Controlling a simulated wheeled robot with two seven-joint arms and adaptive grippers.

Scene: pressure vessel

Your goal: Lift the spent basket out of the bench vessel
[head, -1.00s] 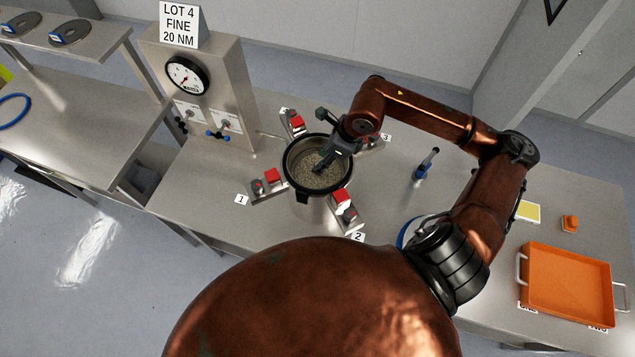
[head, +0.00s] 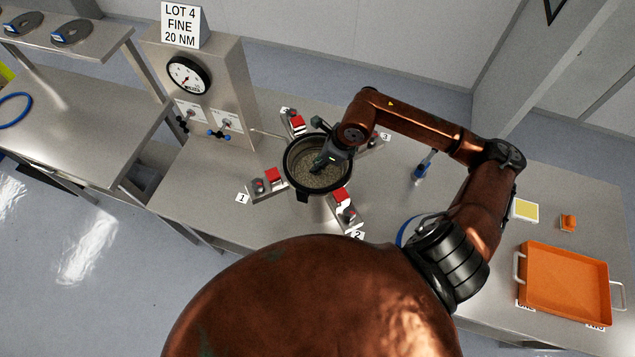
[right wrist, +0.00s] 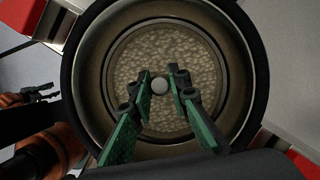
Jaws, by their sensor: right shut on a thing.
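The bench vessel (head: 290,180) is a round, dark-rimmed pot standing open among red-topped clamps on the steel bench. The spent basket (right wrist: 140,55) shows inside it as a round body with a pale granular surface. A small round grey knob (right wrist: 159,86) stands at its middle. My right gripper (right wrist: 160,90) reaches down into the vessel from above, with its green-and-black fingers shut on the knob from both sides. In the head view the right gripper (head: 320,164) partly covers the basket. The basket's lower part is hidden within the vessel.
Several clamps with red parts (head: 275,177) surround the vessel. A gauge panel (head: 215,85) stands behind left. A blue-handled tool (head: 424,165) stands to the right. An orange tray (head: 563,285), a yellow pad (head: 525,210) and a small orange item (head: 568,223) lie farther right.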

